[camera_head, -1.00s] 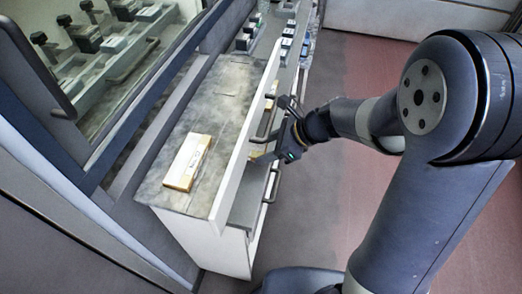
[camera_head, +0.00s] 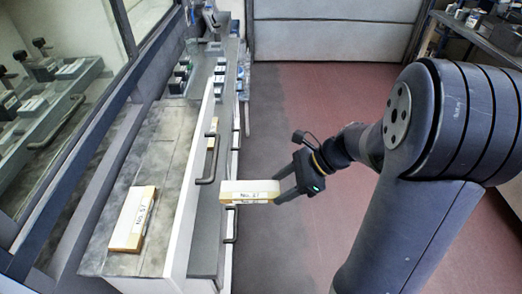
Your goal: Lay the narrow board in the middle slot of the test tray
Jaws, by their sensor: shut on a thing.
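My gripper (camera_head: 279,190) is shut on one end of a short pale board (camera_head: 248,187) with tan edges and a white label whose number is hard to read. It holds this board roughly level in the air, to the right of the white drawer front. A similar labelled board (camera_head: 132,219) lies flat on the grey counter at the left. I cannot tell from size alone which of the two is the narrow one. I cannot make out a test tray with slots for certain.
A dark bar handle (camera_head: 208,163) juts from the white front (camera_head: 194,190) near the held board. Small dark and white blocks (camera_head: 180,75) stand at the counter's far end. A glazed cabinet is at left. The red floor (camera_head: 330,95) is clear.

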